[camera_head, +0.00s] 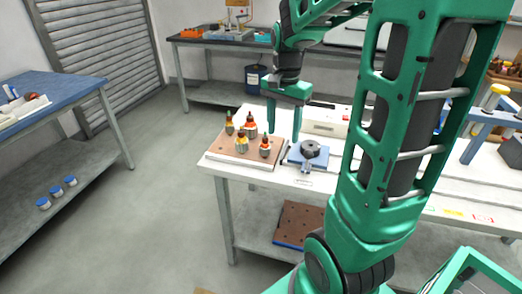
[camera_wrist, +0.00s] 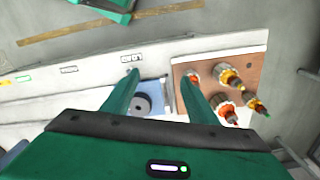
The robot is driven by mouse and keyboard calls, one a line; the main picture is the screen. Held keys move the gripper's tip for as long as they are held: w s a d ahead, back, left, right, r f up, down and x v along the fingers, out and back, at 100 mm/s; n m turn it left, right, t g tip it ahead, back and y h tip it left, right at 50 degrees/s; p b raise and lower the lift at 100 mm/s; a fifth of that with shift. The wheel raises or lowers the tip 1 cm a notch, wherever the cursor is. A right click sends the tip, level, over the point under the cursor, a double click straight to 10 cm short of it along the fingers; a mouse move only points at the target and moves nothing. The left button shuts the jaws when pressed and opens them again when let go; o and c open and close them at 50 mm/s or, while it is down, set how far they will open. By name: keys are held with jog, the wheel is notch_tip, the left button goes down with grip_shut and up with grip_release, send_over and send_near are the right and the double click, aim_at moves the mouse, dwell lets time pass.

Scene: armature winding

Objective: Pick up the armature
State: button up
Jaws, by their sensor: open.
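Several armatures stand upright on a brown board at the left end of the white table; one armature (camera_head: 265,147) is at the board's front right, and another (camera_head: 249,125) stands behind. In the wrist view the armatures (camera_wrist: 228,76) are right of my gripper (camera_wrist: 163,85). My gripper (camera_head: 284,122) is open and empty, above the table near the board's right edge. Its fingers point down in the head view and touch no armature that I can see.
The brown board (camera_head: 222,152) lies on the white table (camera_head: 225,172). A blue fixture with a dark round part (camera_head: 310,149) sits right of the board. A white box (camera_head: 325,119) stands behind. A holed brown board (camera_head: 298,225) is on the lower shelf.

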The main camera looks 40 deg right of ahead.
aim_at(265, 149)
jog(key=w+m, duration=0.1)
jog(key=w, duration=0.1)
jog(key=w+f+m, duration=0.1)
jog(key=w, duration=0.2)
jog(key=w+f+m, duration=0.1)
jog(key=w, duration=0.2)
jog(key=shift+w+f, duration=0.15)
jog(key=shift+w, duration=0.1)
jog(key=shift+w+f, duration=0.2)
notch_tip(265, 149, down, 10)
jog(key=shift+f, duration=0.25)
jog(key=c, duration=1.3)
